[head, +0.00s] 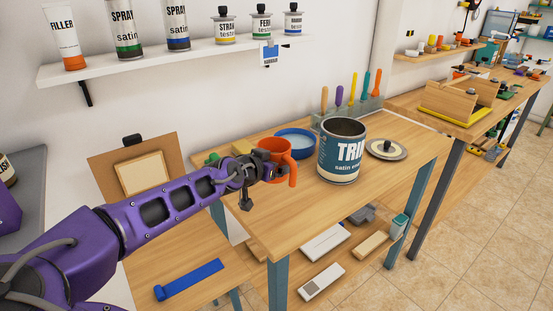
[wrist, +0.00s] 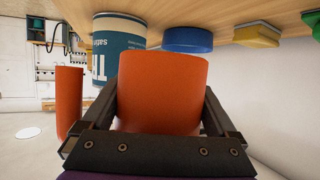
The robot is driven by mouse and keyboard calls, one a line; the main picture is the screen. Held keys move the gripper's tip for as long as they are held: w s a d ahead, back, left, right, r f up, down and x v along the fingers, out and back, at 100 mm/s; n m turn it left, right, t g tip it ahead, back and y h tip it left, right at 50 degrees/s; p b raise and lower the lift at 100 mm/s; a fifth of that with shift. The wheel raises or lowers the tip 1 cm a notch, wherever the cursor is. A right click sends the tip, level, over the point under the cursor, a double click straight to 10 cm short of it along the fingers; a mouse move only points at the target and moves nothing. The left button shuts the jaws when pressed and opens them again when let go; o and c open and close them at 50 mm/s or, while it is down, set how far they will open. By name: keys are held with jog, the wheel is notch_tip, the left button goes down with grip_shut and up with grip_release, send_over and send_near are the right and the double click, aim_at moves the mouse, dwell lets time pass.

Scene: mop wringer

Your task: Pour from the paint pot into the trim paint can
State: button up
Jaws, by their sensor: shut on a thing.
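The paint pot is an orange mug-like pot (head: 272,147) with a handle on its right side. My gripper (head: 262,167) is shut on it. In the wrist view the two dark fingers flank the orange pot (wrist: 162,95), and its handle (wrist: 68,100) stands to the left. The pot looks about upright, above the table; its contents are hidden. The trim paint can (head: 340,165) is blue and white with a "TRIM" label. It stands upright and open on the table, right of the pot and apart from it. It also shows behind the pot in the wrist view (wrist: 122,42).
A blue round dish (head: 297,136) is behind the pot, with a yellow sponge (head: 242,147) to its left. A round lid (head: 386,150) lies right of the can. A rack of colourful-handled tools (head: 350,105) stands behind. Bare wooden table (head: 290,210) lies in front.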

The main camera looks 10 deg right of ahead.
jog(key=shift+s+d+f+n+t+y+p, duration=0.2)
jog(key=shift+s+d+f+p, duration=0.1)
jog(key=shift+s+d, duration=0.25)
jog(key=shift+s+d+f+n+t+y+p, duration=0.1)
jog(key=shift+s+d+f+n+y+p, duration=0.15)
jog(key=shift+d, duration=0.35)
jog(key=s+a+n+y, duration=0.1)
jog(key=s+a+f+n+t+y+p, duration=0.1)
jog(key=s, duration=0.1)
jog(key=s+a+f+n+t+y+p, duration=0.1)
jog(key=n+y, duration=0.1)
jog(key=shift+s+a, duration=0.25)
jog(key=shift+s+a+t, duration=0.15)
jog(key=shift+a+t, duration=0.15)
jog(key=shift+t, duration=0.1)
jog(key=shift+s+a+n+y, duration=0.1)
jog(key=shift+n+y, duration=0.15)
